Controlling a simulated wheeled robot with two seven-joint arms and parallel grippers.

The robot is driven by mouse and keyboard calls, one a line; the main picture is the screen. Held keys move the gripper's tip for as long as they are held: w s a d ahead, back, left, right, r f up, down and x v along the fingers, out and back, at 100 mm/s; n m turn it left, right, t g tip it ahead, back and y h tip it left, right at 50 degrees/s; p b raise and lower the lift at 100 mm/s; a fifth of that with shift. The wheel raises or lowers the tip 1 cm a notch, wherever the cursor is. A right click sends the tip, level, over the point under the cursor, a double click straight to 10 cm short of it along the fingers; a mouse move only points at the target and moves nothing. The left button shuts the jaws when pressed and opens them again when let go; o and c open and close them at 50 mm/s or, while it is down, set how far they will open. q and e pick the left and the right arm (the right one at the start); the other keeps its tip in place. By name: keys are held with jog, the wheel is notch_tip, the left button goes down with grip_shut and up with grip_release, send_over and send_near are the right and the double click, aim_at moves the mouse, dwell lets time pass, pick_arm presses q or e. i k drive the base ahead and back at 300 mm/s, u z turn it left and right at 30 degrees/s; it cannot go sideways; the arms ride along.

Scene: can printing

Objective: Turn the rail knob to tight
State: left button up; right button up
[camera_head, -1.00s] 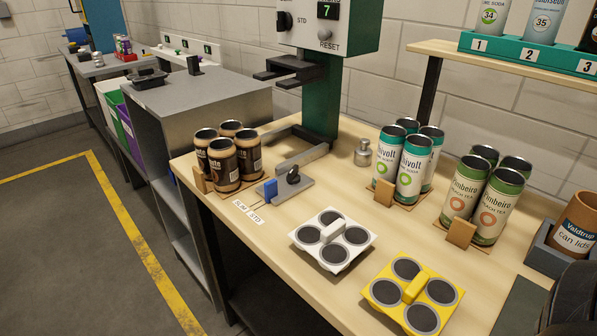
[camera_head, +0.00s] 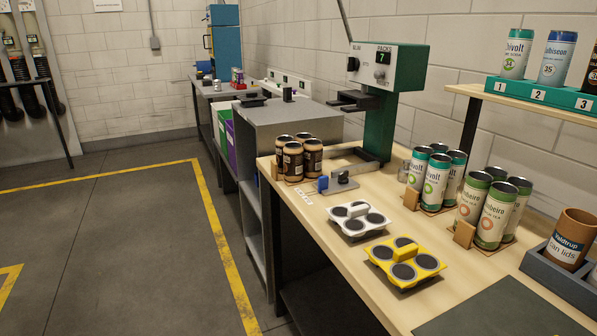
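A grey metal rail plate (camera_head: 331,189) lies near the left edge of the wooden bench. A blue block (camera_head: 323,184) sits at its left end, and a small dark knob (camera_head: 343,178) stands on top of it. The knob is too small to read its setting. A pale label strip (camera_head: 304,196) lies in front of the plate. The green and grey can machine (camera_head: 393,70) stands behind, with a black selector knob (camera_head: 353,64) on its face. Neither of my grippers is in view.
Brown cans (camera_head: 293,162) stand left of the rail plate. A white four-cup tool (camera_head: 357,219) and a yellow one (camera_head: 405,262) lie in front. Floor left of the bench is clear.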

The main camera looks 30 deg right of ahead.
aim_at(342, 178)
jog(key=u, duration=0.8)
jog(key=i, duration=0.95)
jog(key=z, duration=1.45)
